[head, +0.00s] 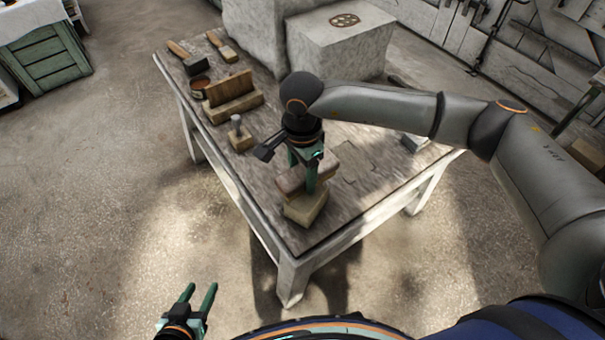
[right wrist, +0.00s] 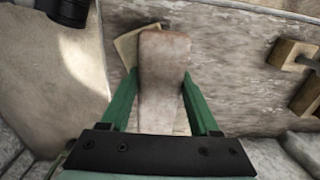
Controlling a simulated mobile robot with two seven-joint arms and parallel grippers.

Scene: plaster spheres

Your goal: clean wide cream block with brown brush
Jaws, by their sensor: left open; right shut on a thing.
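My right gripper (head: 311,184) is shut on a brown brush (head: 289,181) near the table's front corner. In the right wrist view the brush (right wrist: 164,75) lies between the two green fingers. A cream block (head: 305,209) sits directly below the brush on the table, and part of it shows past the brush in the right wrist view (right wrist: 127,46). The gripper and brush hide much of the block's top, and I cannot tell whether the brush touches it. My left gripper (head: 199,298) is open and empty, off the table at the lower left.
The wooden table (head: 265,195) holds a small handled block (head: 240,139), a larger wooden piece (head: 231,92), a round pot (head: 199,88) and two brushes (head: 190,60) (head: 222,47) along its left side. Large stone blocks (head: 345,52) stand at the back. My right arm crosses above the table.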

